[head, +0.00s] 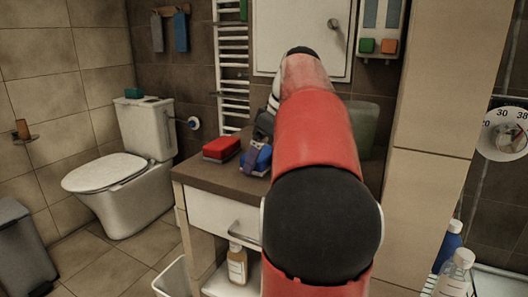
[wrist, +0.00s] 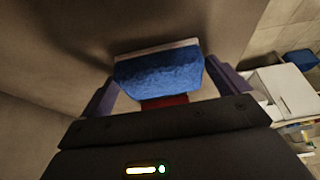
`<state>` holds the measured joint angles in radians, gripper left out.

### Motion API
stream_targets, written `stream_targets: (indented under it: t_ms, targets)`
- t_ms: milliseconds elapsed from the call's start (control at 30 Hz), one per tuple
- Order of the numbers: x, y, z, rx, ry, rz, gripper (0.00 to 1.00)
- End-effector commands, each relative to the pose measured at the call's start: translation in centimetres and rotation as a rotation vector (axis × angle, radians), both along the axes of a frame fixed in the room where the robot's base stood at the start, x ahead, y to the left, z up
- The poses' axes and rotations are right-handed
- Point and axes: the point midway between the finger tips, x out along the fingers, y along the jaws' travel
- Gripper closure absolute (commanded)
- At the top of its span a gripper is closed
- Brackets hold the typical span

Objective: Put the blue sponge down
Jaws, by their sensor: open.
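The blue sponge (head: 264,158) is at the brown counter top (head: 196,172), near its front edge in the head view. In the wrist view the blue sponge (wrist: 160,76), with a pale layer along one edge, lies between the two purple fingers. My gripper (wrist: 160,71) is open around it, with a finger on either side. In the head view my gripper (head: 257,152) is at the sponge and partly hidden by my red arm. I cannot tell whether a finger touches the sponge.
A red sponge (head: 221,148) lies just left of the blue one. A translucent green container (head: 362,124) stands behind my arm on the right. A towel rail (head: 232,70) and white cabinet (head: 300,38) are behind. A toilet (head: 120,180) stands left. Bare counter is small.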

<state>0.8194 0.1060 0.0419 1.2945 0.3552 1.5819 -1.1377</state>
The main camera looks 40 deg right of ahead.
Motion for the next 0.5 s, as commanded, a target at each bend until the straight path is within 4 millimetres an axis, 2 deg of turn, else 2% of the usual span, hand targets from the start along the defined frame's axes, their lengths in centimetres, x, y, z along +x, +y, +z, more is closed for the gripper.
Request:
stream_targets:
  t_ms: [133, 200, 500]
  targets:
    - [0.0, 0.0, -0.7, 0.000, -0.001, 0.000, 0.00]
    - [-0.4, -0.2, 1.1, -0.003, -0.003, -0.002, 0.00]
    - [-2.5, -1.2, 5.7, -0.001, -0.002, -0.001, 0.00]
